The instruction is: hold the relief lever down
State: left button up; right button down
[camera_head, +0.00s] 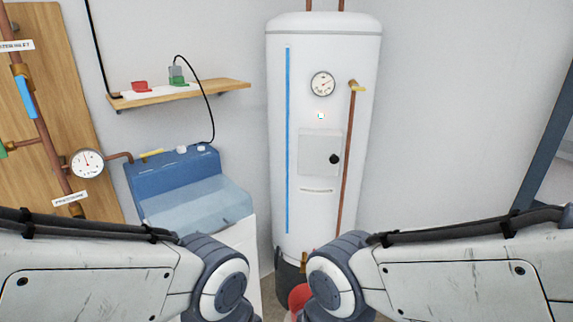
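A tall white tank (277,120) stands against the wall at the centre. A brass fitting with a small yellow lever (357,87) sits at the tank's upper right, on top of a copper pipe (348,165) that runs down the tank's side. This looks like the relief lever; nothing of mine touches it. My two arms come in from the lower left and lower right, well below the lever. Neither gripper shows; both are hidden or out of the frame.
The tank carries a round gauge (322,84) and a panel with a black knob (319,152). A blue unit (160,178) stands at left under a wooden shelf (180,94). A board with pipes (35,95) is far left. A red object (299,296) shows low between my arms.

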aim_at(356, 88)
jog(key=z, duration=0.3)
jog(key=i, duration=1.55)
jog(key=z, duration=0.25)
